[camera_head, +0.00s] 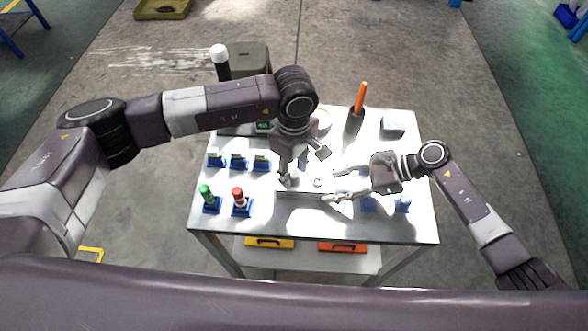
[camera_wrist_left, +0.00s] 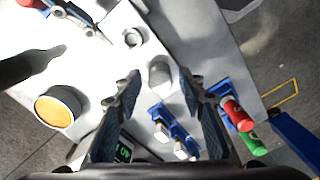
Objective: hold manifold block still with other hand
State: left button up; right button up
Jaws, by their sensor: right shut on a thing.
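The manifold block (camera_head: 305,193) is a pale, bright block near the middle of the table. Its top carries small fittings; the left wrist view shows a ring-shaped fitting (camera_wrist_left: 133,38) and a pale cylinder (camera_wrist_left: 160,76). My left gripper (camera_head: 304,168) hangs over the block with its fingers apart. In the left wrist view these fingers (camera_wrist_left: 160,95) are open, with the cylinder seen between them; contact cannot be told. My right gripper (camera_head: 332,185) comes from the right and is shut on the block's right end. Glare and the arms hide part of the block.
An orange-handled tool (camera_head: 360,97) stands at the back. A digital display (camera_wrist_left: 123,150) and an orange-topped round container (camera_wrist_left: 57,108) lie near my left gripper.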

pick_arm(q)
jog(key=shift+n, duration=1.2)
jog(key=shift+c, duration=0.7)
grip_shut()
jog(key=m, duration=0.5)
jog(key=shift+m, duration=0.3)
jog(key=shift+m, duration=0.4)
jog(key=m, duration=0.4)
